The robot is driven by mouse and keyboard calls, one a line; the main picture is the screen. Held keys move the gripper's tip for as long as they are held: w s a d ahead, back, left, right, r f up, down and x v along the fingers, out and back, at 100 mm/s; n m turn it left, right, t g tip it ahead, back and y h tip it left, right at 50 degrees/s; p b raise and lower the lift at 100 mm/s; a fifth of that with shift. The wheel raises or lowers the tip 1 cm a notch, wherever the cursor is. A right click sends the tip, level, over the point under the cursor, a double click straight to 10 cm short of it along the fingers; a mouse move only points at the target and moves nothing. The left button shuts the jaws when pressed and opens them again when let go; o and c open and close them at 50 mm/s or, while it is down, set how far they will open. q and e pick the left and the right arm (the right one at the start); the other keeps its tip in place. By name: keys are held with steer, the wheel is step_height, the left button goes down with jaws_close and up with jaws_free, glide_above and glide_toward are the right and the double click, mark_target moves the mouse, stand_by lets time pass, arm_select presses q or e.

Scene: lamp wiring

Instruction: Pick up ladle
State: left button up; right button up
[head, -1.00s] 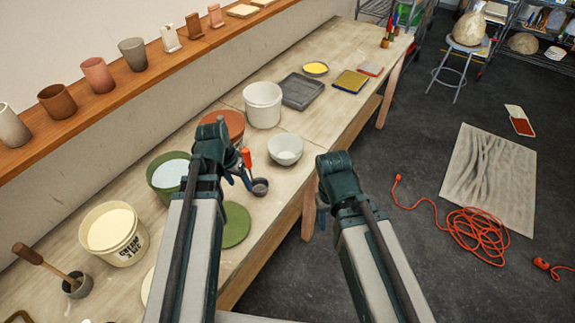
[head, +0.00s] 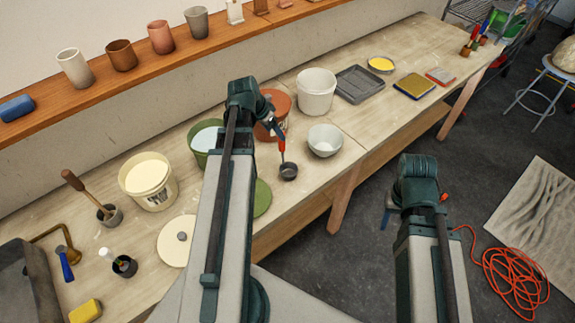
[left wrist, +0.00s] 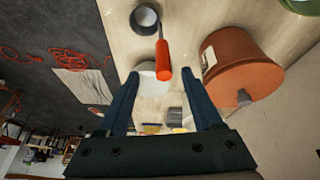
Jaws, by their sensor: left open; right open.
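The ladle has a dark grey cup (head: 288,172) and an orange-red handle (head: 282,147). It is on the workbench, in front of the white bowl. My left gripper (head: 277,132) is open at the handle's end. In the left wrist view the orange handle (left wrist: 162,62) points in toward the gap between the open fingers (left wrist: 160,88), and the cup (left wrist: 145,18) lies at the top. I see no grip on it. My right gripper (head: 387,214) is open and empty off the bench's front edge, over the floor; its fingers are mostly hidden by its wrist.
The terracotta bucket (head: 274,112), white bowl (head: 325,140) and white bucket (head: 316,92) stand close around. A green tub (head: 205,140) and green lid (head: 262,198) are partly hidden by my left arm. An orange cord (head: 515,280) lies on the floor.

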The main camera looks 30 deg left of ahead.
mark_target(284, 144)
arm_select(q)
steer(key=b+x, duration=0.4)
steer(key=x, duration=0.2)
steer(key=shift+w+f+b, duration=0.1)
steer(key=shift+b, duration=0.25)
steer(key=shift+f, duration=0.1)
steer(key=b+x, duration=0.4)
steer(key=x, duration=0.1)
steer(key=shift+w+a+b, duration=0.2)
steer(key=shift+w+b, duration=0.05)
steer(key=shift+b, duration=0.15)
steer(key=shift+c, duration=0.5)
jaws_close()
